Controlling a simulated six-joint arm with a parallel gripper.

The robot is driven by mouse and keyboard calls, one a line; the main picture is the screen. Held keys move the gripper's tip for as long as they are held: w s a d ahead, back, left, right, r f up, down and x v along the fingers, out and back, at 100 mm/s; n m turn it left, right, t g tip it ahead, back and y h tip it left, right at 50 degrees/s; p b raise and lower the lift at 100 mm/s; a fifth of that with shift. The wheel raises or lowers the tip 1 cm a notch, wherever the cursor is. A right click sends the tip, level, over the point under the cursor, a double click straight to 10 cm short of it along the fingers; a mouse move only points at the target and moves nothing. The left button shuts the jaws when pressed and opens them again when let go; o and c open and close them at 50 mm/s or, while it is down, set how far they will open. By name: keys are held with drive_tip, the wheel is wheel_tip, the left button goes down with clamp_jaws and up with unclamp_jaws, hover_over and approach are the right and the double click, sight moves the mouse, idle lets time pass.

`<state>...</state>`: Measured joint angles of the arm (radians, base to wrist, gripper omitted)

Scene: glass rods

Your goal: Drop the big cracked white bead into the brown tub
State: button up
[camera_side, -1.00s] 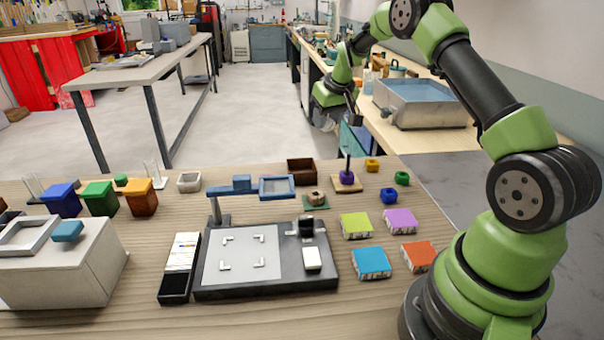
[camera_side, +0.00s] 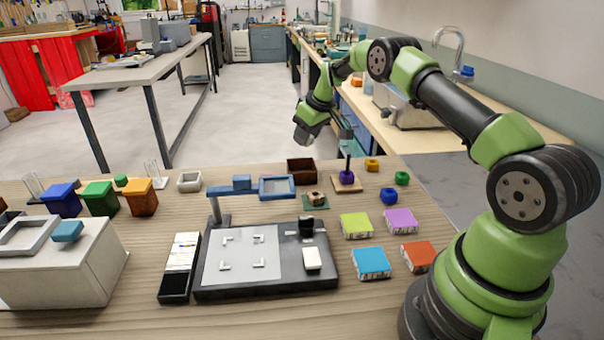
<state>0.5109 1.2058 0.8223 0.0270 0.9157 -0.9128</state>
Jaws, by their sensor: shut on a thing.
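My gripper (camera_side: 306,136) hangs in the air at the back of the table, above the dark brown tub (camera_side: 301,168) in the picture. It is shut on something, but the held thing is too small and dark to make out. The tub is an open square box standing at the table's far side. I cannot pick out a big cracked white bead anywhere in this view.
A peg with a purple ring (camera_side: 347,177) stands right of the tub, near small yellow, green and blue rings (camera_side: 389,195). Coloured boxes (camera_side: 371,262) lie front right.

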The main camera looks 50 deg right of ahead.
drive_tip(key=shift+f, duration=0.25)
drive_tip(key=o, duration=1)
drive_tip(key=v, duration=1)
